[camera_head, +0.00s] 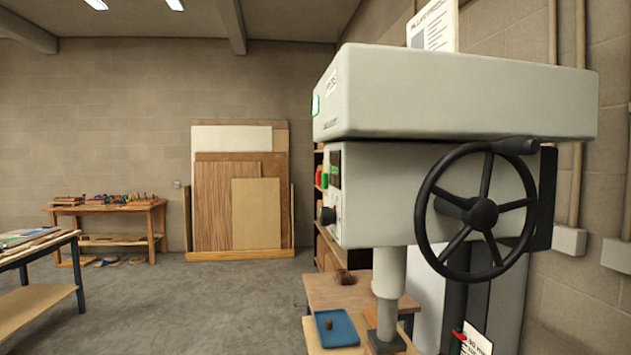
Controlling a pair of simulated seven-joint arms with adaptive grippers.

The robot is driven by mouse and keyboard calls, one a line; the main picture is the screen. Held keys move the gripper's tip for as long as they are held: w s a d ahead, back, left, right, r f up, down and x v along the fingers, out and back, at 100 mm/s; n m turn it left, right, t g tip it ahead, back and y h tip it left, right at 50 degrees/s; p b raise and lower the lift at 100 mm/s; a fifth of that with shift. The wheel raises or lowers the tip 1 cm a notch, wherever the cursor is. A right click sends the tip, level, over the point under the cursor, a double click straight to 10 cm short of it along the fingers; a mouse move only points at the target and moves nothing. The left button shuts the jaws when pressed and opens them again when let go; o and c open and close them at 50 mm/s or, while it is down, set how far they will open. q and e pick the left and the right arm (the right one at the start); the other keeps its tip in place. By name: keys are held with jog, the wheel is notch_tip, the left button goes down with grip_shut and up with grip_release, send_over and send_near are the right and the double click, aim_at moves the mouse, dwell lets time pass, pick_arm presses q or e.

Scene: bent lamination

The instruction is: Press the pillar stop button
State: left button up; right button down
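The pillar machine (420,195) stands at the right, a grey head with a black handwheel (478,212) on its near side. Its control face is turned left and seen nearly edge-on. A dark round knob or button (327,216) sticks out from that face, low down. A small red spot (319,177) and a green spot (326,180) show just left of the face; I cannot tell whether they are buttons or items on the shelf behind. I cannot tell which part is the stop button. Neither gripper is in view.
A wooden bench (345,290) under the head holds a blue tray (337,328). Wooden boards (240,215) lean on the back wall. A work table (110,208) stands back left, another table (40,245) at the left edge. The floor between is clear.

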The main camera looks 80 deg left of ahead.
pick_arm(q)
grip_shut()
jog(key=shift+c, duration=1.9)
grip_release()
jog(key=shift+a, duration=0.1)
